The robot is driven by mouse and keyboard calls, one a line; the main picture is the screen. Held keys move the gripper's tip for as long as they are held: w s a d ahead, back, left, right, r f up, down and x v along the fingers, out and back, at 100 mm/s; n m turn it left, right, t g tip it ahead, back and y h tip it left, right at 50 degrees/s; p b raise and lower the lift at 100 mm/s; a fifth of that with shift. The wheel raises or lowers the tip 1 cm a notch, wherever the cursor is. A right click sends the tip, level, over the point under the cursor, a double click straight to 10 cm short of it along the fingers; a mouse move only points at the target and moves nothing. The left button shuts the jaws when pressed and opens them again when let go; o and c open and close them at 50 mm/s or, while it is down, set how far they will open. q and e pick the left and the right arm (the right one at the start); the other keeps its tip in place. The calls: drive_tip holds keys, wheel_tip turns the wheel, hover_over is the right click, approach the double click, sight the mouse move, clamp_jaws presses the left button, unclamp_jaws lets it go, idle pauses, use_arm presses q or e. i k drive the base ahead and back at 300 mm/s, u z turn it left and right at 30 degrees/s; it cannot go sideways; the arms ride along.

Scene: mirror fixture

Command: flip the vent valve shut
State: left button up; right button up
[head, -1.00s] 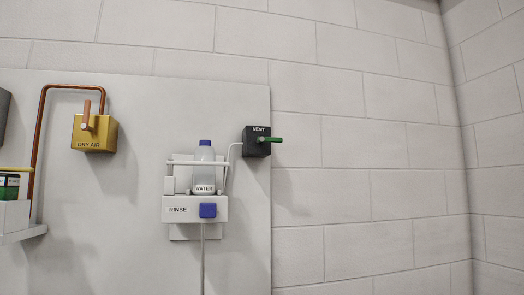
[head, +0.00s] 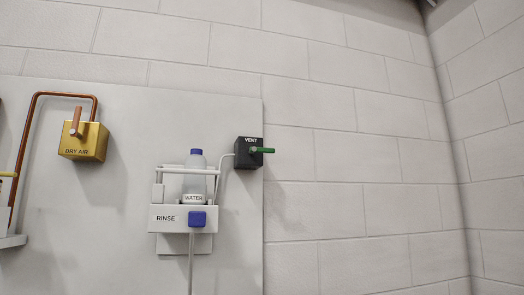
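The vent valve is a small black box (head: 246,158) labelled VENT, at the right edge of the pale wall panel in the head view. Its green lever (head: 264,150) points sideways to the right, roughly level. A thin white tube runs from the box down to the rinse station. Neither of my grippers is in view, and nothing touches the lever.
Left of the vent box is a white RINSE station (head: 168,218) with a blue button (head: 197,220) and a WATER bottle (head: 195,177). Further left is a brass DRY AIR valve (head: 84,143) with a copper pipe (head: 37,120). The block wall (head: 345,160) at right is bare.

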sight(252, 150)
drive_tip(key=k, duration=1.35)
drive_tip(key=u, duration=0.75)
drive_tip(key=i, duration=1.65)
drive_tip(key=z, duration=0.4)
